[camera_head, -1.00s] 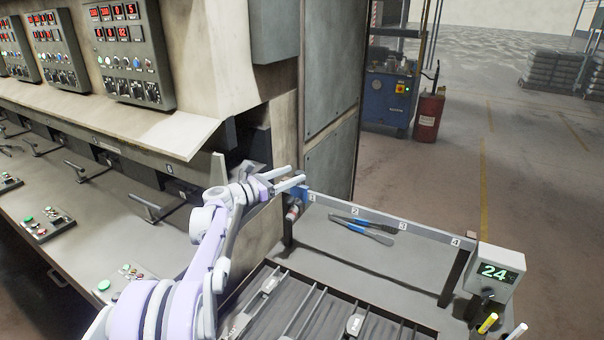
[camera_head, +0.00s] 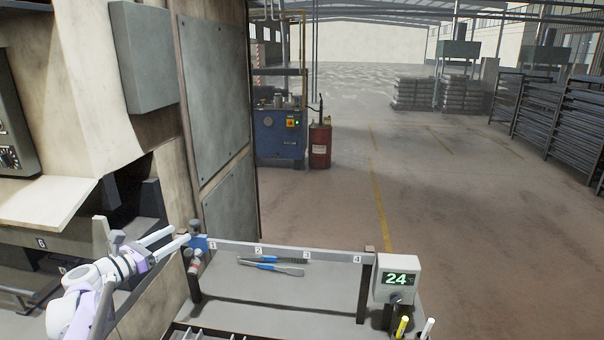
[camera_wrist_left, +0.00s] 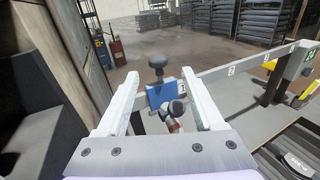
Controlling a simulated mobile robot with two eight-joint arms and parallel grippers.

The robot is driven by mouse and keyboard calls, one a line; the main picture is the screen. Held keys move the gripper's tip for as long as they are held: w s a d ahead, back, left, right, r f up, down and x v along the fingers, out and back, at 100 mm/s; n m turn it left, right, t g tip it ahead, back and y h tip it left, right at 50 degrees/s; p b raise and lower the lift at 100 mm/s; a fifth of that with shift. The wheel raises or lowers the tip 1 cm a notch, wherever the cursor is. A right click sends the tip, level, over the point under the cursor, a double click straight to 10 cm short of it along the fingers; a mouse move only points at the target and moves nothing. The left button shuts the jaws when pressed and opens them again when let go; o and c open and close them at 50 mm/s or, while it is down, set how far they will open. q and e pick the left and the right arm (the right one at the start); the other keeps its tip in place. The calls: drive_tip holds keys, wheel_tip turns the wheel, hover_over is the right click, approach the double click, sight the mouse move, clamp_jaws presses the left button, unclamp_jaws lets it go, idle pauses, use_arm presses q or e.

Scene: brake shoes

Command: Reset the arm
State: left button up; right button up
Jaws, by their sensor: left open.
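My left gripper (camera_head: 181,236) is open at the left end of the numbered rail (camera_head: 285,250). In the left wrist view, its two fingers (camera_wrist_left: 159,77) are spread wide with nothing gripped. A blue block (camera_wrist_left: 162,94) with a dark round knob (camera_wrist_left: 156,61) shows between and beyond the fingers. In the head view, the blue block (camera_head: 200,243) is just right of the fingertips. I cannot tell the exact gap. My right gripper is in neither view.
Blue-handled tools (camera_head: 268,267) lie on the grey table (camera_head: 270,300) below the rail. A display box reading 24 (camera_head: 397,280) stands at its right end. A machine cabinet (camera_head: 215,110) rises behind my left arm. Open floor (camera_head: 450,210) lies beyond the table.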

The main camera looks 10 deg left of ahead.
use_arm(q)
drive_tip(key=s+d+f+m+g, duration=0.2)
drive_tip(key=d+m, duration=0.2)
drive_tip(key=d, duration=0.3)
drive_tip(key=s+d+f+m+g, duration=0.2)
drive_tip(key=s+d+m, duration=0.1)
drive_tip(key=d, duration=0.4)
drive_tip(key=s+d+f+m+g+y, duration=0.2)
drive_tip(key=s+d+f+m+g, duration=0.4)
drive_tip(key=s+d+m, duration=0.5)
drive_tip(key=s+f+m+y, duration=0.2)
drive_tip(key=s+f+m, duration=0.3)
drive_tip(key=s, duration=0.4)
drive_tip(key=s+f+m+g+y, duration=0.1)
drive_tip(key=s+f+m+y, duration=0.2)
drive_tip(key=s+f+m, duration=0.3)
drive_tip(key=s+m, duration=0.2)
drive_tip(key=s, duration=0.2)
drive_tip(key=shift+d+f, duration=0.15)
drive_tip(key=shift+d, duration=0.15)
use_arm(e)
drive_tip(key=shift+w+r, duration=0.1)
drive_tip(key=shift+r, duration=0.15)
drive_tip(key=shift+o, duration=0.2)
